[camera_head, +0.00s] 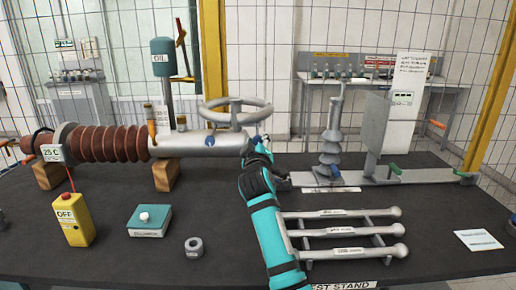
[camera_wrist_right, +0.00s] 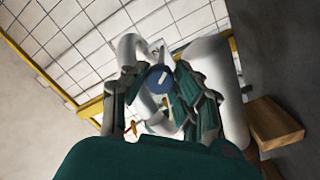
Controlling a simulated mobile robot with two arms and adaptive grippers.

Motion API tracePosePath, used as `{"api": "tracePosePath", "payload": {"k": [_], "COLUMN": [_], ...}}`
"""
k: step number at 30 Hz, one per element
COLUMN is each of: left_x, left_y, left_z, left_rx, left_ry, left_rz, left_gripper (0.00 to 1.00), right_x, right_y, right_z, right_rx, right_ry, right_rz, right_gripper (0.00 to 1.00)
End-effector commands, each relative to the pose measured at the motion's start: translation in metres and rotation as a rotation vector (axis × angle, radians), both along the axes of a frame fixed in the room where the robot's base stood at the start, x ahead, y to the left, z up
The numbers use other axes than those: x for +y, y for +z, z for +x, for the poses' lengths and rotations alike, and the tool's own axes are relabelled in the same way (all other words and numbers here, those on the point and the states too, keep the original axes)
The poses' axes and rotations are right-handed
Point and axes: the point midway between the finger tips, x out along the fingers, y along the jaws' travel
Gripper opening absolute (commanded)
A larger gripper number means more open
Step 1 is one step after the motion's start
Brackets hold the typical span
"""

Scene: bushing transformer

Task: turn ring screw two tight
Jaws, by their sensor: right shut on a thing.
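The bushing has a brown ribbed part (camera_head: 112,143) and a grey metal tube (camera_head: 190,146), with a grey handwheel (camera_head: 258,113) above its right end. My right gripper (camera_head: 256,149) is at that right end, its arm reaching up from the front edge. A small blue-headed screw (camera_wrist_right: 158,79) with a white mark sits between the fingers of my right gripper (camera_wrist_right: 157,88) in the right wrist view. The fingers are shut on it. I take it for ring screw two; its thread and seat are hidden. My left gripper is not in view.
Wooden blocks (camera_head: 167,175) support the bushing. A yellow control box (camera_head: 73,219), teal box (camera_head: 149,221) and grey ring (camera_head: 194,247) stand front left. A rack of grey rods (camera_head: 341,232) lies right of my arm. A grey fixture (camera_head: 332,143) stands behind it.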

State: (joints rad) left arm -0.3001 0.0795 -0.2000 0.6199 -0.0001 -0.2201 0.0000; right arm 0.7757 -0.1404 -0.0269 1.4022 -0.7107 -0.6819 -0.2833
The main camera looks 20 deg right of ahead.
Motion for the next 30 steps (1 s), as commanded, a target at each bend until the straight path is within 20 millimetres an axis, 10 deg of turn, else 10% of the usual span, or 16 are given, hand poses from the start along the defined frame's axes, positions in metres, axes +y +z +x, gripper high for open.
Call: {"api": "tracePosePath", "payload": {"k": [30], "left_x": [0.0], "left_y": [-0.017], "left_z": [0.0], "left_rx": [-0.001], "left_ry": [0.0], "left_rz": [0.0], "left_gripper": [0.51], "right_x": [0.001], "right_y": [-0.006], "right_z": [0.0], "right_rx": [-0.117], "right_ry": [-0.003], "right_rz": [0.449], "right_gripper": [0.0]}}
